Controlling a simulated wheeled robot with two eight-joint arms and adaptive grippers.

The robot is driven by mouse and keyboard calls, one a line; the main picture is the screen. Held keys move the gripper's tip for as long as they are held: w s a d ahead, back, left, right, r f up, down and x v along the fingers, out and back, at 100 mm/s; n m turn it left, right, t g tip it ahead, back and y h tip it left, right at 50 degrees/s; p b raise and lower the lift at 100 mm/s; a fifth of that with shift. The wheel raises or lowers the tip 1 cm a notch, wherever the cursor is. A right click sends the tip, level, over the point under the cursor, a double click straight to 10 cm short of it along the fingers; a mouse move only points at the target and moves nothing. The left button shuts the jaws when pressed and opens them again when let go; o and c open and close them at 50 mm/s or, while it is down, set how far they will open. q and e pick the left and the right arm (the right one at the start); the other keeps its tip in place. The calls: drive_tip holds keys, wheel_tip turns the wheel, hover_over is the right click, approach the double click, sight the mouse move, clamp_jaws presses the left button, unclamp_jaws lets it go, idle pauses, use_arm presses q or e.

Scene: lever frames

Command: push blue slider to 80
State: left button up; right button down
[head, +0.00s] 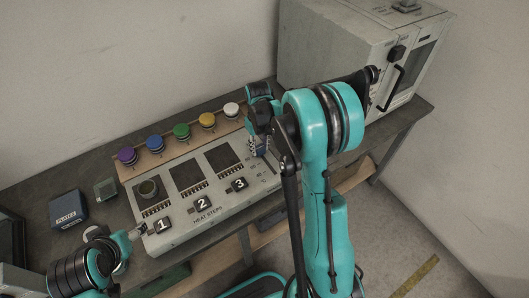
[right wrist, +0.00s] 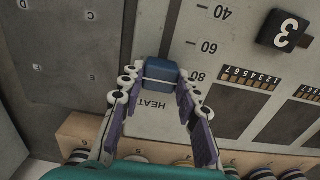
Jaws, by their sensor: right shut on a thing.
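The blue slider (right wrist: 160,72) is a small dark blue block on the panel's HEAT track, with its slot (right wrist: 165,30) running up the right wrist picture. My right gripper (right wrist: 158,84) is shut on it, one finger on each side. The slider is level with about the 80 mark (right wrist: 197,76), past 60 and 40; its height over the panel makes the exact reading hard to tell. In the head view my right gripper (head: 262,146) is at the panel's right end and mostly hides the slider. My left gripper (head: 128,238) is by the panel's front left corner; its jaws are unclear.
The panel (head: 205,217) carries black blocks numbered 1, 2 and 3. Several coloured knobs (head: 181,131) line a wooden strip behind it. A grey oven-like cabinet (head: 330,55) stands at the right. A blue box (head: 68,208) is at the left.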

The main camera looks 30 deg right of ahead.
sight(259, 146)
drive_tip(key=shift+w, duration=0.2)
drive_tip(key=c, duration=1.1)
unclamp_jaws()
wheel_tip(259, 146, up, 12)
drive_tip(key=s+a+t, duration=0.3)
drive_tip(key=s+a, duration=0.2)
drive_tip(key=s, duration=0.4)
drive_tip(key=s+a+r+t+b, duration=0.1)
drive_tip(key=s+a+t, duration=0.3)
drive_tip(key=s, duration=0.6)
drive_tip(key=shift+s+a+m, duration=0.2)
drive_tip(key=shift+a+m, duration=0.2)
drive_tip(key=shift+a, duration=0.25)
